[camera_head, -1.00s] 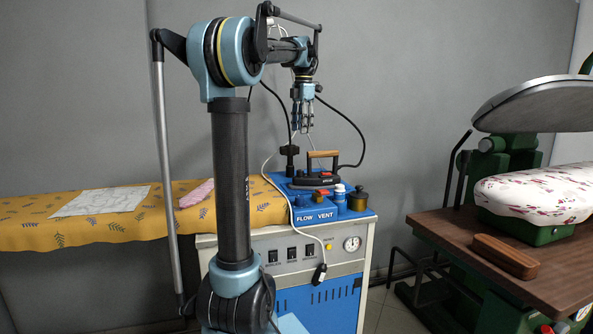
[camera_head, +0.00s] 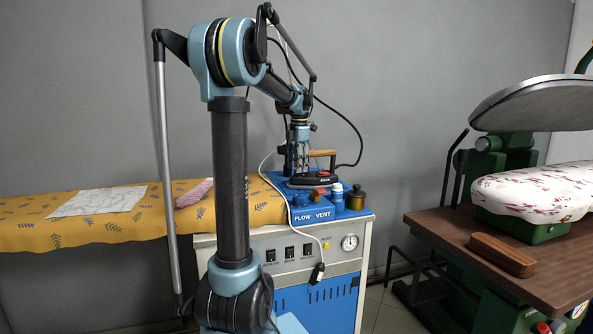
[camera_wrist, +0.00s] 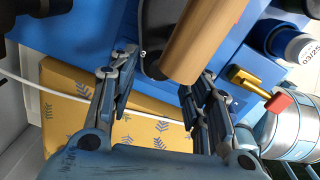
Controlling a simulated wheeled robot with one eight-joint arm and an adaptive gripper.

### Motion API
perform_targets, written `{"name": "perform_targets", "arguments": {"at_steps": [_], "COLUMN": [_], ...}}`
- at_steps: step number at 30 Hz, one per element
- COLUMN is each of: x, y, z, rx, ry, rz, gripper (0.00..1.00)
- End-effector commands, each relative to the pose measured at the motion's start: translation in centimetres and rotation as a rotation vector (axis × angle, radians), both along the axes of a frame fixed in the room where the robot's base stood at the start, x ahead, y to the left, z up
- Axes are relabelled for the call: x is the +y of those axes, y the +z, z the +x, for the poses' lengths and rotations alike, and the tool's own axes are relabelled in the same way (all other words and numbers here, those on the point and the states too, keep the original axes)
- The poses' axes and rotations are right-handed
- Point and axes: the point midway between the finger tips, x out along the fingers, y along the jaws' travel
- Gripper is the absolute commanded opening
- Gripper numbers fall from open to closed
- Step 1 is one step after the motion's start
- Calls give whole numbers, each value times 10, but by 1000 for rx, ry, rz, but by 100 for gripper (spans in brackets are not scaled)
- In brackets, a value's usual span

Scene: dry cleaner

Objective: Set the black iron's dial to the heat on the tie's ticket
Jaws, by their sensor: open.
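The black iron (camera_head: 320,181) with a wooden handle sits on top of the blue steam unit. My gripper (camera_head: 297,172) is open and lowered close to the iron, at its left side in the head view. In the wrist view my gripper's two fingers (camera_wrist: 165,88) are spread with nothing between them. The wooden handle (camera_wrist: 205,38) lies just beyond them, with part of the dark iron body (camera_wrist: 153,55) beside it. I cannot make out the iron's dial. A pink patterned piece (camera_head: 195,192) lies on the yellow board; I cannot tell whether it is the tie. No ticket is readable.
The yellow ironing board (camera_head: 110,228) adjoins at left, with a white cloth (camera_head: 100,200). A press stands at right.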

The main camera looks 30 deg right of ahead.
Motion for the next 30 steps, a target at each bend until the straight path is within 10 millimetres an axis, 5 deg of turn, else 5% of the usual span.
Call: {"name": "perform_targets", "arguments": {"at_steps": [15, 21, 30], "x": [0, 0, -1], "y": [-17, -17, -17], "z": [0, 0, 0], "rx": [0, 0, 0], "ry": [-1, -1, -53], "rz": [0, 0, -1], "gripper": [45, 2, 1]}}
